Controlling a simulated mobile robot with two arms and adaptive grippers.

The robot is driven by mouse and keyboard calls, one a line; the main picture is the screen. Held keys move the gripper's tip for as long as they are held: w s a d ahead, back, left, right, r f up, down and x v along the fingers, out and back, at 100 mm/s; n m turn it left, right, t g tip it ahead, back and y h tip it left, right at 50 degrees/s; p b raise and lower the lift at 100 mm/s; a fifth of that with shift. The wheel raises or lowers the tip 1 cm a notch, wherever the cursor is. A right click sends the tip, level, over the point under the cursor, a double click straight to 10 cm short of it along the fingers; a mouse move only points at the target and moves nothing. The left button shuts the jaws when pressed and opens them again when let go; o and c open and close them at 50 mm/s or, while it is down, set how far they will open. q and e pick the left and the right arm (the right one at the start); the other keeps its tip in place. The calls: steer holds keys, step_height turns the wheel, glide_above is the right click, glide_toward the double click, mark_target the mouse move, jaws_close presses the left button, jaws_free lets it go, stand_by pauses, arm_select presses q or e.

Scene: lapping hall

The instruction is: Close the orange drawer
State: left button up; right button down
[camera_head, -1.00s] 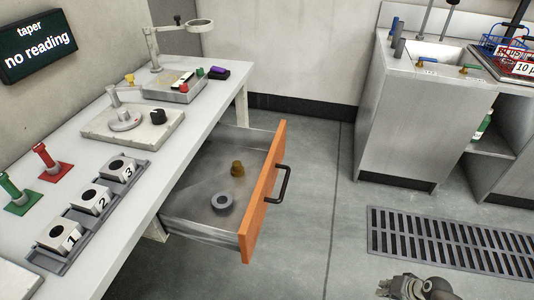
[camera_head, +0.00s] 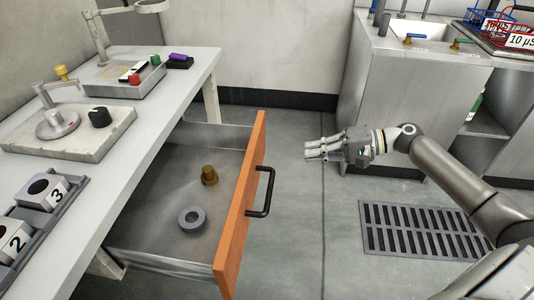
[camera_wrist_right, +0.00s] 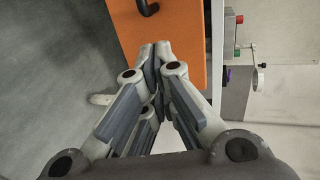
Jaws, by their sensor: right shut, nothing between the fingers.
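The orange drawer (camera_head: 240,213) stands pulled out from under the grey-white workbench, its orange front facing right with a black handle (camera_head: 265,192). Inside it lie a grey ring (camera_head: 192,219) and a brass-coloured piece (camera_head: 209,175). My right gripper (camera_head: 308,150) is shut and empty, to the right of the drawer front and apart from it, its fingers pointing left. In the right wrist view the shut fingertips (camera_wrist_right: 158,50) appear in front of the orange front (camera_wrist_right: 185,40), with part of the handle (camera_wrist_right: 148,6) at the top. My left gripper is not in view.
The workbench (camera_head: 150,120) holds numbered blocks (camera_head: 42,191), a stone plate (camera_head: 100,140) with a gauge, and a tray. A steel sink cabinet (camera_head: 400,90) stands at the back right. A floor grate (camera_head: 420,230) lies right of the drawer.

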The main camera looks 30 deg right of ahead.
steer(key=b, duration=0.1)
glide_toward(258, 154)
steer(key=w+a+f, duration=0.2)
steer(key=w+a, duration=0.1)
steer(key=shift+w+a+f, duration=0.1)
steer(key=shift+a+f, duration=0.25)
steer(key=shift+f, duration=0.05)
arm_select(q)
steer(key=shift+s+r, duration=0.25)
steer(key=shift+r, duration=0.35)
arm_select(e)
steer(key=shift+w+a, duration=0.5)
steer(key=shift+a, duration=0.25)
